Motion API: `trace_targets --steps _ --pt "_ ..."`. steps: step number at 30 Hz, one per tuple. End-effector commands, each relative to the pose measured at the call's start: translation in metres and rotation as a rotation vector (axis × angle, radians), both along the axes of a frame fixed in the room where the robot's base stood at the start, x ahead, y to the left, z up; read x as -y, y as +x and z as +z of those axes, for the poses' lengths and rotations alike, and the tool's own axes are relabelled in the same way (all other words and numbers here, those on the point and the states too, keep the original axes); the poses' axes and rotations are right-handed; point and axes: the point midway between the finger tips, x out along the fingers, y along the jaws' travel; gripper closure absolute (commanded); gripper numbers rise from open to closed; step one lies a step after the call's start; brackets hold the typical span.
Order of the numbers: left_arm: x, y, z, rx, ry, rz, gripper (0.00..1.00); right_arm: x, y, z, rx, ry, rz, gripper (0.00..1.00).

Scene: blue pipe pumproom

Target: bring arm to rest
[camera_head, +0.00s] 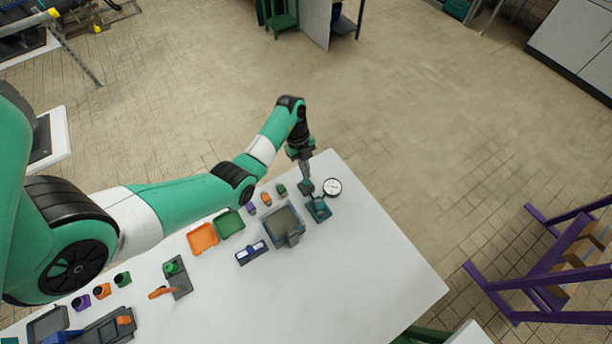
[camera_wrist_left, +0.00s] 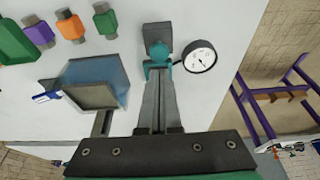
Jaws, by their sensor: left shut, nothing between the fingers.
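My left arm reaches in from the left over the white table (camera_head: 350,270). My left gripper (camera_head: 307,181) points down near the table's far corner. It is shut and empty. It also shows in the left wrist view (camera_wrist_left: 160,88), with its fingertips close to the teal part of a dial gauge stand (camera_wrist_left: 159,55). I cannot tell whether they touch it. The stand (camera_head: 319,209) carries a round white dial (camera_head: 332,187), seen also in the wrist view (camera_wrist_left: 199,57). My right gripper is not in view.
A blue-grey bin (camera_head: 283,225) stands beside the gauge stand. A green tray (camera_head: 229,223), an orange tray (camera_head: 202,238) and several small coloured bottles lie left of it. The table's right part is clear. A purple frame (camera_head: 540,270) stands on the floor at right.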

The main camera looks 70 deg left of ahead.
Motion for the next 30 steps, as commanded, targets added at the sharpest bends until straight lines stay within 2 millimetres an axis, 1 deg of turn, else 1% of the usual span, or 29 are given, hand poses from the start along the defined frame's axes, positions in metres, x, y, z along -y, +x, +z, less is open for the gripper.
trace_targets --steps 1,7,25,26,28,29,30 --pt "0.0 0.0 0.011 0.0 0.0 0.0 1.0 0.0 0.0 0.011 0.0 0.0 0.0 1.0" --pt "0.0 0.0 0.029 0.0 0.0 0.0 1.0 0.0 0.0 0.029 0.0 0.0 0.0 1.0" --pt "0.001 0.001 0.027 0.001 0.0 -0.002 1.0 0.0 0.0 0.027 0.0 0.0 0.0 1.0" --pt "0.003 0.002 0.028 0.0 0.0 -0.008 1.0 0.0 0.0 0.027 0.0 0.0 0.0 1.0" --pt "0.015 0.011 0.029 0.005 0.003 -0.044 1.0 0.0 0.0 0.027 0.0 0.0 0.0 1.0" --pt "0.023 0.018 0.032 0.009 0.006 -0.071 1.0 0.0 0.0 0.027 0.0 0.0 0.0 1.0" --pt "0.037 0.031 0.038 0.023 0.015 -0.116 1.0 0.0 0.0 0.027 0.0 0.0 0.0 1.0"
